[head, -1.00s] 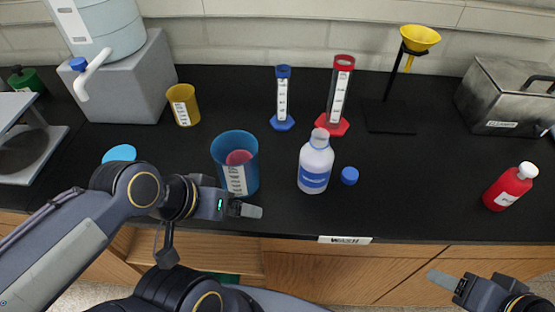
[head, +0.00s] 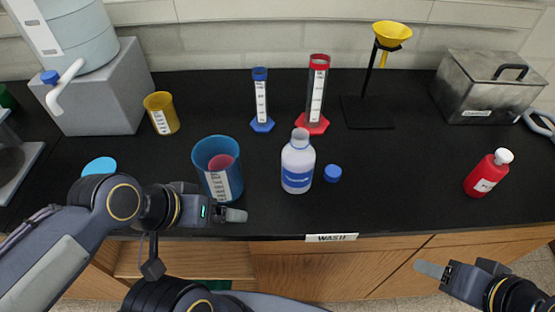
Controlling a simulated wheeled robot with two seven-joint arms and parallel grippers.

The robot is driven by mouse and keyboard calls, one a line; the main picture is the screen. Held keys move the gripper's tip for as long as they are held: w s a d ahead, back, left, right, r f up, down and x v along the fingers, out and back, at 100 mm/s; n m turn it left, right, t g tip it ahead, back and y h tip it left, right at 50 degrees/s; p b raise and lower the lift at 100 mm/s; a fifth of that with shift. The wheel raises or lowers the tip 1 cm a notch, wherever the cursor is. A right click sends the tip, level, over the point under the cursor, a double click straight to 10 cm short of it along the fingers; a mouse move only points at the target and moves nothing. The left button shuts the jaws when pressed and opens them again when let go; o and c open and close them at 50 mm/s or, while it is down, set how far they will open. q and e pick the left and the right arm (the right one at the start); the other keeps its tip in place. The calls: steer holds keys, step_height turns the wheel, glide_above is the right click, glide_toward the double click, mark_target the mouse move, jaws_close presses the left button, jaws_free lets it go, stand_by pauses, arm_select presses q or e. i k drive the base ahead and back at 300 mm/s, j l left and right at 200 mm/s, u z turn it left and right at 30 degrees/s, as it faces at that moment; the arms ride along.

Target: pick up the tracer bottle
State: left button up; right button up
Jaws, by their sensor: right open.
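Two bottles stand upright on the black bench, and their labels are too small to read for certain. A red bottle with a white cap (head: 485,174) is at the right, near the front edge. A white bottle with a blue label (head: 298,164) stands uncapped at the middle; a blue cap (head: 333,173) lies to its right. My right gripper (head: 430,270) is open and empty, in front of the bench edge, below and left of the red bottle in the picture. My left gripper (head: 236,215) is at the front edge by the blue beaker, seen side-on, its jaw gap hidden.
A blue beaker (head: 205,160) with something red inside stands left of the white bottle. Blue (head: 261,99) and red (head: 318,95) cylinders, a yellow funnel stand (head: 392,36) and a metal box (head: 488,88) stand further back. The bench around the red bottle is clear.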

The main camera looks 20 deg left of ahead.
mark_target(298, 157)
steer(key=l+u, duration=0.4)
steer(key=k+l+u, duration=0.15)
steer(key=l+u, duration=0.25)
steer(key=k+l+u, duration=0.1)
steer(key=l+u, duration=0.15)
steer(key=u, duration=0.15)
